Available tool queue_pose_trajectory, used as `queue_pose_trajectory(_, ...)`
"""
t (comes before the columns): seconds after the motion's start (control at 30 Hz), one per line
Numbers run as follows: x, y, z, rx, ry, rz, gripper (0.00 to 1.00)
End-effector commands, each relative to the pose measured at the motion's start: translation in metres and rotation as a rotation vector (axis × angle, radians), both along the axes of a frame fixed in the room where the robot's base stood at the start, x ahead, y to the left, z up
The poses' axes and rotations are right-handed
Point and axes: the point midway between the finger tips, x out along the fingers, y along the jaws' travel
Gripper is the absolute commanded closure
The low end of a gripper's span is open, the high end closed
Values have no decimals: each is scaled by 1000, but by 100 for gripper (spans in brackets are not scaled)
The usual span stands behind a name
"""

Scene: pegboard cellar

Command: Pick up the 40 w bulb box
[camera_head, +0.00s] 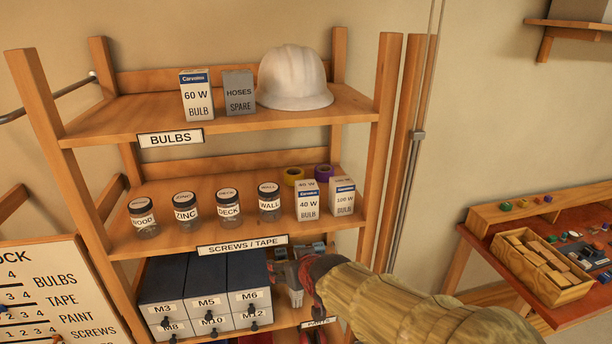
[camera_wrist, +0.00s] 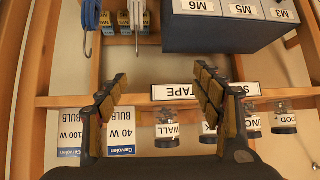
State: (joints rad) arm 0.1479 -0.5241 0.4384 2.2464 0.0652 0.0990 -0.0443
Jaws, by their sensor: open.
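The 40 W bulb box (camera_head: 308,208), white with a blue band, stands on the middle shelf toward its right end, between the WALL jar and the 100 W bulb box (camera_head: 343,197). My gripper (camera_head: 284,277) is open and empty in front of the rack, lower than the middle shelf, by the right end of the drawers. In the wrist view, which is upside down, the 40 W box (camera_wrist: 121,132) shows beside the left finger, partly hidden by it. The open fingers (camera_wrist: 160,76) have the shelf edge and SCREWS / TAPE label behind them.
A 60 W bulb box (camera_head: 196,95), a HOSES SPARE box and a white helmet (camera_head: 293,78) sit on the top shelf.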

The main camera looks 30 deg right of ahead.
Motion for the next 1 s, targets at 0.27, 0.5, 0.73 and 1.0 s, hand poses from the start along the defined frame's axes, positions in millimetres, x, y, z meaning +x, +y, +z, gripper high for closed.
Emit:
queue_pose_trajectory(0.27, 53, -47, 63, -33, -135, -83, 33)
queue_pose_trajectory(0.5, 78, -81, 93, -69, -235, -142, 33)
queue_pose_trajectory(0.73, 86, -96, 102, -88, -279, -167, 33)
queue_pose_trajectory(1.0, 103, -103, 93, -90, -282, -169, 33)
